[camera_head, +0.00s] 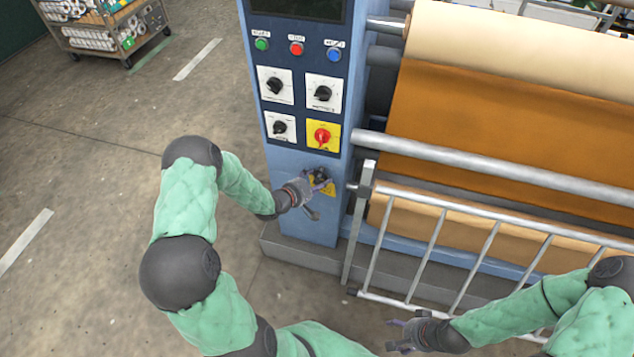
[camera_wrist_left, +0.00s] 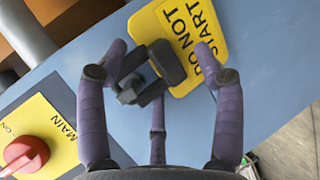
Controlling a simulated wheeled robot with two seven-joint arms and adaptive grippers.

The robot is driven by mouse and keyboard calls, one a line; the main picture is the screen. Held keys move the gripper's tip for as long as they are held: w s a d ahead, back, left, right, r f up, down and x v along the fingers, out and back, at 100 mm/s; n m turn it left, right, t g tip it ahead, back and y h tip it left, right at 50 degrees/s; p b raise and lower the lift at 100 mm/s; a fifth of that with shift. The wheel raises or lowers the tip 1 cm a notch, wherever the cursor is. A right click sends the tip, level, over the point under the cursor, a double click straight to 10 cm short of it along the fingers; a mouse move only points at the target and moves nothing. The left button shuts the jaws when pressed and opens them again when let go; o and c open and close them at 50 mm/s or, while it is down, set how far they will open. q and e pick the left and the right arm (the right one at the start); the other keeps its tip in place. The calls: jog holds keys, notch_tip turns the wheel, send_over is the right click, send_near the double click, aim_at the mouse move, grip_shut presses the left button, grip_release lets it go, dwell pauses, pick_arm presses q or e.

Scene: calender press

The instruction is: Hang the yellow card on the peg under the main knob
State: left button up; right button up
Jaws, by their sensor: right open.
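The yellow card (camera_head: 327,190), marked "DO NOT START" in the left wrist view (camera_wrist_left: 207,22), lies against the blue panel below the main knob. A black block-like part (camera_wrist_left: 150,72) stands in front of the card's edge; I cannot tell whether it is the peg or part of the card. The red main knob (camera_head: 322,137) sits on its yellow plate above; it also shows in the left wrist view (camera_wrist_left: 26,155). My left gripper (camera_head: 318,196) is at the card, fingers spread around the black part. My right gripper (camera_head: 396,338) is open and empty, low near the railing.
Other black knobs (camera_head: 280,128) and push buttons (camera_head: 296,47) are higher on the blue cabinet (camera_head: 312,215). A metal railing (camera_head: 440,238) and brown rollers (camera_head: 480,120) are to the right. A cart (camera_head: 110,25) stands far left. The floor at left is clear.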

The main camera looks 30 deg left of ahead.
pick_arm(q)
jog(key=v, duration=1.2)
jog(key=s+d+f+m+g+h, duration=0.1)
jog(key=s+d+f+m+g, duration=0.2)
jog(key=d+f+m+g, duration=0.7)
jog(key=s+d+f+m+g, duration=0.1)
jog(key=s+d+f+m, duration=0.1)
jog(key=s+d+f, duration=0.2)
jog(key=s+d+f+m+g, duration=0.1)
jog(key=s+d+f, duration=0.3)
jog(key=s+d, duration=0.4)
jog(key=shift+s+d+m+g, duration=0.3)
jog(key=shift+d+m, duration=0.3)
jog(key=shift+d, duration=1.35)
